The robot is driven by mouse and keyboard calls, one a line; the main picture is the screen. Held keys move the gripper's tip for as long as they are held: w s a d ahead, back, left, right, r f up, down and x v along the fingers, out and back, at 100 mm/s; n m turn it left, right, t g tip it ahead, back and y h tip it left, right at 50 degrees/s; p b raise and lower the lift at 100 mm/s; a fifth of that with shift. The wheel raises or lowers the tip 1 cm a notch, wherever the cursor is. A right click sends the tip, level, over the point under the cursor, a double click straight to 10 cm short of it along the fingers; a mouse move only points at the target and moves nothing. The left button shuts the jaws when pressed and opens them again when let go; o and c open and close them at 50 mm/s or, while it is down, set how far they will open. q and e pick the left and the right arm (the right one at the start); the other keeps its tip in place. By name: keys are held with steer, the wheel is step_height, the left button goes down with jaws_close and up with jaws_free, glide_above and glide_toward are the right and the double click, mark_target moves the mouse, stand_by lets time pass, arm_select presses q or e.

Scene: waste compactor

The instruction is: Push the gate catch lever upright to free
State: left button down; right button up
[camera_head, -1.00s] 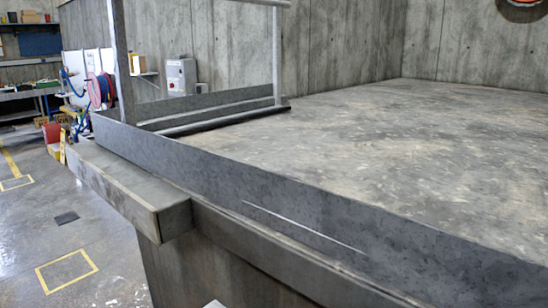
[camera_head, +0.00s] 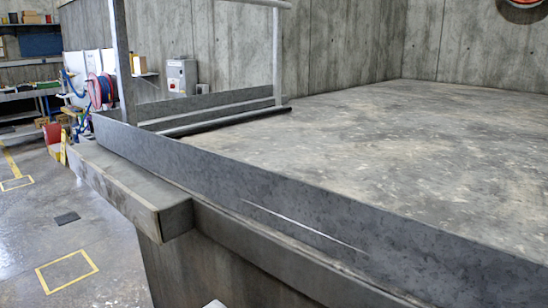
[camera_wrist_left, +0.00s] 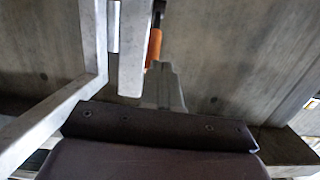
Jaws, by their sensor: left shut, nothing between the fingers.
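An orange grip (camera_wrist_left: 154,46), which looks like part of the catch lever, shows in the left wrist view just beyond my fingertips. It is partly hidden behind a light grey metal bar (camera_wrist_left: 134,50), and I cannot tell its full tilt. My left gripper (camera_wrist_left: 163,70) points up toward it with its fingers together and nothing between them. I cannot tell whether the fingertips touch the grip. The lever is not discernible in the head view, and neither gripper shows there.
A galvanised gate frame (camera_wrist_left: 93,50) stands close on the left in the wrist view. In the head view, a metal rail frame (camera_head: 121,65) rises from the concrete platform (camera_head: 380,140), which has a raised steel edge (camera_head: 290,200). A grey control box (camera_head: 182,76) hangs behind.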

arm_select(q)
steer(key=shift+s+d+f, duration=0.1)
steer(key=shift+d+f, duration=0.05)
steer(key=shift+d, duration=0.05)
steer(key=r+p+v, duration=0.1)
steer(key=p+v, duration=0.1)
steer(key=v, duration=0.5)
steer(key=shift+a, duration=0.35)
steer(key=shift+s, duration=0.1)
stand_by(0.3)
